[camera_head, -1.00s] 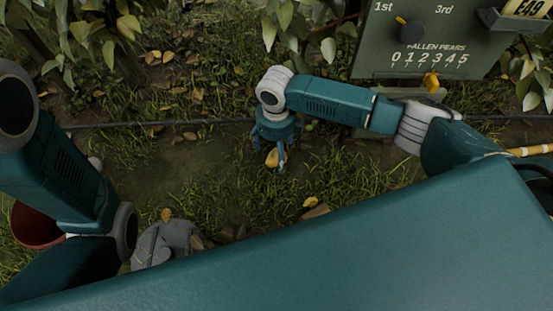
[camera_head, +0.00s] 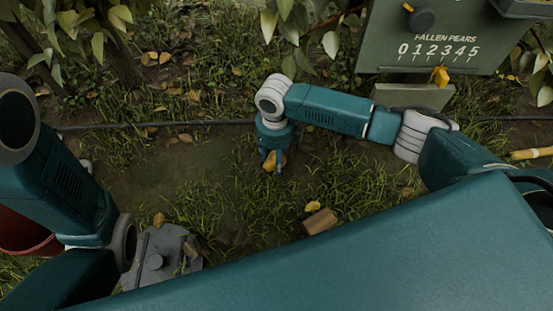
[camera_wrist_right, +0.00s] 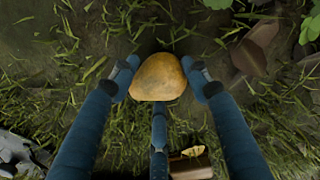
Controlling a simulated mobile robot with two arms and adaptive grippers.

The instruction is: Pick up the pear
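A yellow-brown pear (camera_wrist_right: 158,78) is in the middle of the right wrist view, between the blue fingers of my right gripper (camera_wrist_right: 160,82). Two fingertips lie close against its sides and a third finger is at its lower edge. In the head view the pear (camera_head: 275,161) shows partly between the fingers of my right gripper (camera_head: 273,160), which points down over the grass. Whether the pear touches the ground is hard to tell. My left arm is at the left edge, but its gripper does not show.
A brown block (camera_head: 320,221) lies on the grass right of the gripper. A grey flat object (camera_head: 165,262) is at lower left, beside a red bucket (camera_head: 22,232). A dark cable (camera_head: 190,124) crosses the ground behind. A green board (camera_head: 450,50) stands at back right.

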